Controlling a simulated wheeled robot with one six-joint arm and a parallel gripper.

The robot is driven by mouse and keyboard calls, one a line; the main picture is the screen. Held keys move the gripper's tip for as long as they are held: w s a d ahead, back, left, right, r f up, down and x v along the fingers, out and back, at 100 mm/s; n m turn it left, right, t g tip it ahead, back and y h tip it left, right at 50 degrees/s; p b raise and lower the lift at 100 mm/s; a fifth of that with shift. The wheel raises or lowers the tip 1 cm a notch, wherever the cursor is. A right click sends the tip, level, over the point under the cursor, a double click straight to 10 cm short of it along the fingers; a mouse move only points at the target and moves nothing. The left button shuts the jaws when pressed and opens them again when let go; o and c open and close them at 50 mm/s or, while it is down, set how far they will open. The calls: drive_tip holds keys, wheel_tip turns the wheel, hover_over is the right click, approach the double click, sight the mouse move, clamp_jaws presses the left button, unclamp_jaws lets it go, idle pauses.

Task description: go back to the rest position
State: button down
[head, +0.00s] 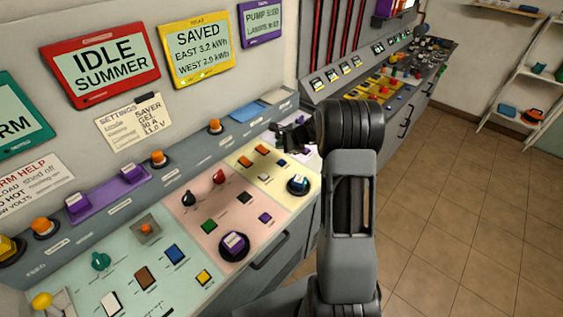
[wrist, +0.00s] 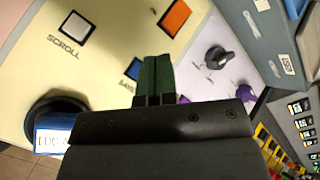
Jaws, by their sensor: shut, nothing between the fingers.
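My gripper (head: 291,132) is over the far right end of the control desk (head: 262,258), next to its yellow panel. In the wrist view my gripper (wrist: 157,60) shows two green fingers pressed together with nothing between them. They point over the yellow panel (wrist: 90,75), close to a blue button (wrist: 133,69) and below an orange button (wrist: 174,18). Whether the fingertips touch the panel I cannot tell. My arm runs up the middle of the head view and hides part of the desk's right end.
A white SCROLL button (wrist: 77,25), a blue-capped knob (wrist: 55,135) and a dark knob (wrist: 217,57) surround the gripper. A second console (head: 385,80) stands behind. Open tiled floor (head: 470,200) and a shelf (head: 520,90) lie to the right.

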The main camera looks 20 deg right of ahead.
idle(0.3)
drive_tip(key=shift+s+f+n, duration=0.15)
drive_tip(key=shift+s+n, duration=0.05)
drive_tip(key=shift+n, duration=0.3)
drive_tip(key=s+n, duration=0.1)
drive_tip(key=s+a+f+g, duration=0.1)
drive_tip(key=s, duration=0.1)
drive_tip(key=s+f+n+g, duration=0.1)
drive_tip(key=shift+s+a+f+n, duration=0.15)
drive_tip(key=shift+s+n, duration=0.1)
drive_tip(key=shift+n, duration=0.05)
drive_tip(key=s+n, duration=0.1)
drive_tip(key=s+a+r+n+g, duration=0.1)
drive_tip(key=s, duration=0.1)
drive_tip(key=shift+a+g, duration=0.15)
drive_tip(key=shift+g, duration=0.15)
drive_tip(key=s+a+r+n+h, duration=0.2)
drive_tip(key=s+a+r+n, duration=0.2)
drive_tip(key=s+r+n, duration=0.3)
drive_tip(key=s+a+r+n+h, duration=0.3)
drive_tip(key=s+a+r+n, duration=0.2)
drive_tip(key=s, duration=0.9)
drive_tip(key=shift+s+a+r+n+t, duration=0.2)
drive_tip(key=shift+s+r+n+t, duration=0.2)
drive_tip(key=shift+r+n, duration=1.1)
